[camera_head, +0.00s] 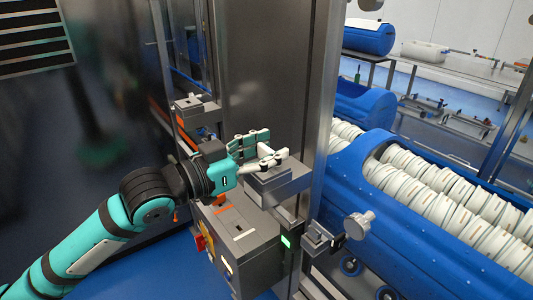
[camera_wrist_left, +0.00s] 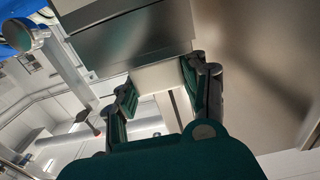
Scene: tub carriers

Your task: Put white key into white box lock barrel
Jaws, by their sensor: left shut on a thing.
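My left gripper (camera_head: 268,147) reaches in from the left and hangs over a grey box with a pale top (camera_head: 274,178). Its fingers are shut on a pale piece, which I take to be the white key (camera_wrist_left: 160,77); it shows between the green pads in the left wrist view. In the head view the fingers mostly hide the key. Below stands a larger grey box (camera_head: 258,246) with a white mark and an orange mark on top. I cannot tell which part is the white lock barrel, or whether the key touches anything. My right gripper is not in view.
A smaller grey box (camera_head: 196,108) stands behind the gripper. A grey knob (camera_head: 359,224) sticks out at the right of the boxes. A steel post (camera_head: 325,110) rises close by. A blue carrier (camera_head: 375,235) with rows of white discs fills the right.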

